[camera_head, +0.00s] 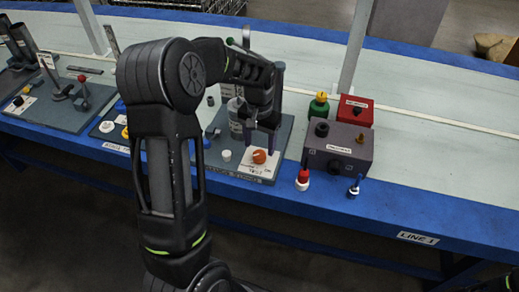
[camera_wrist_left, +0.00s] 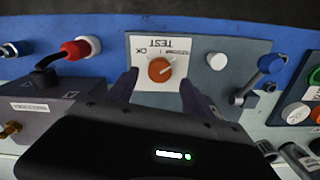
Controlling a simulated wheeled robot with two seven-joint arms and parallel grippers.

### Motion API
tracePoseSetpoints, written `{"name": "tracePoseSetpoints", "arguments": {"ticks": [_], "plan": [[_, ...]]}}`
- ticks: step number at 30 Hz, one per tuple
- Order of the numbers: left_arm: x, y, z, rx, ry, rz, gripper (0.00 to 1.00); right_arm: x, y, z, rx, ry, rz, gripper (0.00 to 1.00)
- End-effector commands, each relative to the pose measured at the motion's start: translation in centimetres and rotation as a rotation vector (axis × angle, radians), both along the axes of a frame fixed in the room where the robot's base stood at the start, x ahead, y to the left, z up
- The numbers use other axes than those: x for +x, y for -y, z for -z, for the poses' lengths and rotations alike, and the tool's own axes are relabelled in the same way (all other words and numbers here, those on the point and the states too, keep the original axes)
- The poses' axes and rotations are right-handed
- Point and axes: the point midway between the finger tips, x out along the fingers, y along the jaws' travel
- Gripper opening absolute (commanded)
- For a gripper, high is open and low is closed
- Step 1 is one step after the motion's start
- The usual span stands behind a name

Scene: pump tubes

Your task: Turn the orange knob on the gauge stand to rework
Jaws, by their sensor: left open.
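The orange knob (camera_head: 259,156) sits on a white label plate at the front of the grey gauge stand (camera_head: 222,122). In the left wrist view the knob (camera_wrist_left: 160,69) is round with a pale mark, and the plate (camera_wrist_left: 143,85) reads TEST and OK upside down. Smaller lettering is too small to read, and I cannot tell which word the mark points at. My left gripper (camera_head: 262,138) points down just behind the knob. In its wrist view the open fingers (camera_wrist_left: 160,90) stand on either side, apart from the knob. My right gripper is not in view.
A white cap (camera_head: 226,155) stands left of the knob. A purple-grey box (camera_head: 338,150), a red box (camera_head: 356,110) and a red-and-white plug (camera_head: 303,178) are to the right. Left are trays with levers (camera_head: 84,92). The bench is clear further right (camera_head: 440,170).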

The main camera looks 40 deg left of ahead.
Motion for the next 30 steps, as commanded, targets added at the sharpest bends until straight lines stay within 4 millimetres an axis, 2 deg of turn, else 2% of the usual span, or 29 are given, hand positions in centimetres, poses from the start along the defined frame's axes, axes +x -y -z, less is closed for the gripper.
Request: {"name": "tracePoseSetpoints", "arguments": {"ticks": [3,9,30], "plan": [[0.1,0.0,-2.1,0.000,0.003,0.001,0.59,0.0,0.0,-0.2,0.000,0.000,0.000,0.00],[0.0,0.0,-3.8,0.000,0.001,0.001,0.59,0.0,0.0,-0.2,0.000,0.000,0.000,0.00],[0.0,0.0,-3.8,0.000,-0.001,0.001,0.59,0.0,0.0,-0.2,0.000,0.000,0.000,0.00]]}}
